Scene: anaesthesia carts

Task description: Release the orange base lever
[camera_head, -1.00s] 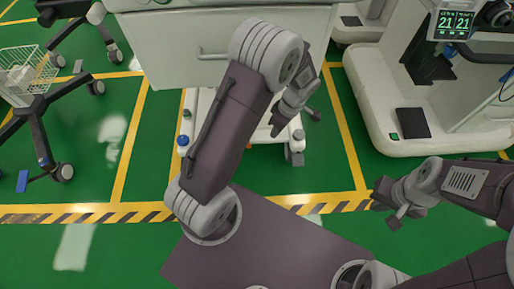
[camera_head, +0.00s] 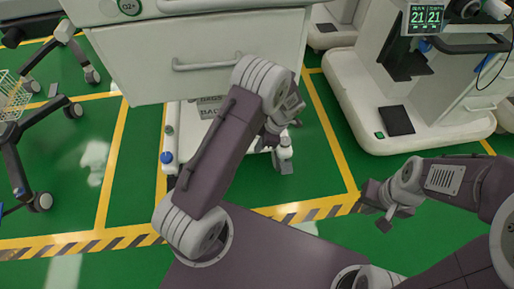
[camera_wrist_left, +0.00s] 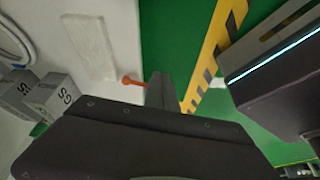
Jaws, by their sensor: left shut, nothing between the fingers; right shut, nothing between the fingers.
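The orange lever (camera_wrist_left: 132,80) shows in the left wrist view as a small orange rod with a round end, low on the pale cart base. My left gripper (camera_wrist_left: 161,92) is shut, its dark fingers just right of the lever; I cannot tell whether they touch it. In the head view my left forearm hangs in front of the white cart (camera_head: 200,62), and the lever is hidden there. My right gripper (camera_head: 384,219) is shut and empty, out to the right above the floor.
A white machine (camera_head: 440,128) stands at right, a wheeled stand (camera_head: 20,165) at left. Green floor lies between.

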